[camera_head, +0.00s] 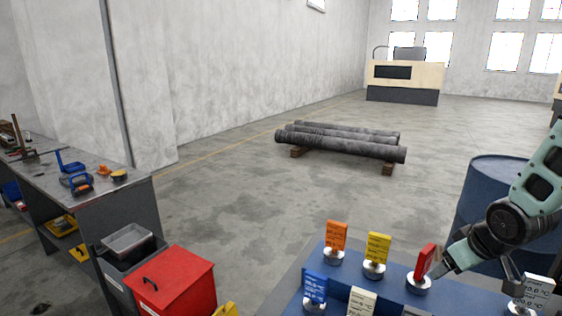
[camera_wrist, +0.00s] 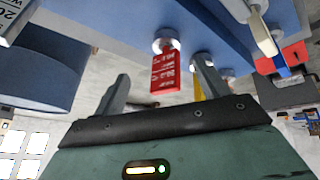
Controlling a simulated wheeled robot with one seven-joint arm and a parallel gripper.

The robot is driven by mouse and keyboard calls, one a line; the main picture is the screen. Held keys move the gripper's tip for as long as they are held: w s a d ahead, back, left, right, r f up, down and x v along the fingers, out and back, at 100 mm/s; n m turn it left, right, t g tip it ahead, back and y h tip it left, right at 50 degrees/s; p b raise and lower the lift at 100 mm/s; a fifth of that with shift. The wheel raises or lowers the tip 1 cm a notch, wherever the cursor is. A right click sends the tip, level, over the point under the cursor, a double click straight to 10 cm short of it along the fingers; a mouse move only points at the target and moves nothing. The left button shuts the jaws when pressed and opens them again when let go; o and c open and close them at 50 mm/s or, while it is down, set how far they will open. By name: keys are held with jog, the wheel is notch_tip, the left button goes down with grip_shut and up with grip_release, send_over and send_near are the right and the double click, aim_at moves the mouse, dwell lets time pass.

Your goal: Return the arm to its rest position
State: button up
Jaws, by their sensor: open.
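My gripper (camera_wrist: 162,88) is open in the wrist view, its two grey fingers spread with nothing held between them. A red tag (camera_wrist: 165,72) on a round silver base shows in the gap between the fingers, apparently beyond them. In the head view my arm reaches in from the right, and its end is close beside the red tag (camera_head: 425,261). The red tag stands upright on the blue surface (camera_head: 318,254). I cannot tell from the head view whether any part of the gripper touches it.
Orange (camera_head: 336,235), yellow (camera_head: 377,247), blue (camera_head: 315,287) and white (camera_head: 361,301) tags stand nearby, with another white tag (camera_head: 538,289) at right. A blue barrel (camera_head: 480,195) is behind my arm. A red bin (camera_head: 174,285) and workbench (camera_head: 105,190) are left; pipes (camera_head: 345,146) lie beyond.

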jog(key=s+a+r+n+g, duration=0.2)
jog(key=s+a+g, duration=0.1)
jog(key=s+a, duration=0.8)
jog(key=s+a+r+n+g+y+b, duration=0.1)
jog(key=s+a+r+n+g, duration=0.1)
jog(key=s+a, duration=0.9)
jog(key=a+r+n, duration=0.1)
jog(key=a, duration=0.4)
jog(key=shift+s+r+g, duration=0.15)
jog(key=shift+r+g, duration=0.05)
jog(key=shift+g, duration=0.2)
